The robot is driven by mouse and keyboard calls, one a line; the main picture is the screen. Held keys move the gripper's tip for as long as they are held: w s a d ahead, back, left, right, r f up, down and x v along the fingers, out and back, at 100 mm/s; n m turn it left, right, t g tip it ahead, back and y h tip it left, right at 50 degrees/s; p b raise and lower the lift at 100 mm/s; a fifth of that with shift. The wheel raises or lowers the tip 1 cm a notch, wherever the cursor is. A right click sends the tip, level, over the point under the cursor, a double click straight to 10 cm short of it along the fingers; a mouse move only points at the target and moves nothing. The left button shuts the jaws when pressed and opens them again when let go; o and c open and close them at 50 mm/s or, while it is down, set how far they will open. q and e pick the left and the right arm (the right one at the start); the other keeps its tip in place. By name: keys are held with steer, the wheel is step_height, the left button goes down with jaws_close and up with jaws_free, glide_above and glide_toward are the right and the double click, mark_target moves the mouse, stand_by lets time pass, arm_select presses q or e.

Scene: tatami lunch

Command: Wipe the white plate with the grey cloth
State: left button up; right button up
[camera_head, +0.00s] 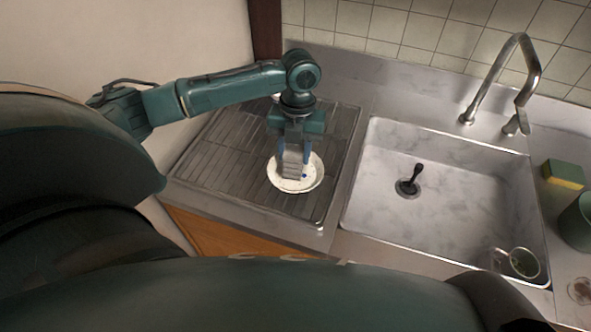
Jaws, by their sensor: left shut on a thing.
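The white plate (313,178) lies on the ribbed metal drainboard left of the sink, with a few small dark marks on it. My left gripper (292,165) points down over the plate. It is shut on the grey cloth (291,168), which hangs between the fingers and covers part of the plate's middle. The cloth's lower edge appears to be at the plate's surface; I cannot tell for sure whether it touches. My right gripper is not in view.
The drainboard (225,150) is otherwise mostly clear. The steel sink (450,205) has a dark plug (412,178) and a cup (523,263) at its right front. A tap (525,75) stands behind. A green and yellow sponge (564,174) and a green container (578,222) are at the right.

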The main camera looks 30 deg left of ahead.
arm_select(q)
steer(key=n, duration=0.4)
steer(key=shift+s+h, duration=0.15)
steer(key=shift+h, duration=0.15)
steer(key=n, duration=0.3)
steer(key=shift+s+n, duration=0.1)
steer(key=shift+n, duration=0.2)
steer(key=n, duration=0.3)
steer(key=n+t, duration=0.1)
steer(key=n, duration=0.2)
steer(key=shift+s+d+h, duration=0.1)
steer(key=shift+d+h, duration=0.05)
steer(key=shift+h, duration=0.15)
